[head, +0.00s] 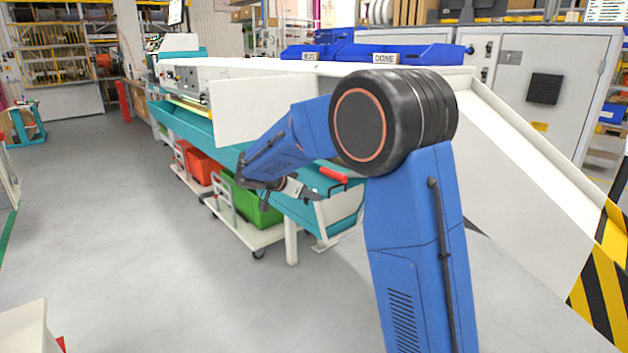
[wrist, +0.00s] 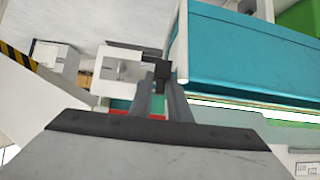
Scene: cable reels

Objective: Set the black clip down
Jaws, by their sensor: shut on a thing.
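My gripper (wrist: 161,83) shows in the wrist view with its two dark fingers close together. A small black block, which looks like the black clip (wrist: 153,68), sits at the fingertips, and the fingers are shut on it. In the head view my gripper (head: 312,193) is low in front of the teal machine bench, near a red handle (head: 334,175). The clip cannot be made out in the head view. Whether it touches anything below is unclear.
A green crate (head: 252,202) and an orange crate (head: 203,166) stand on low trolleys under the teal bench (head: 180,120). A blue bin labelled DONE (head: 425,52) is behind. A white sloped panel (head: 520,160) is at right. The floor at left is clear.

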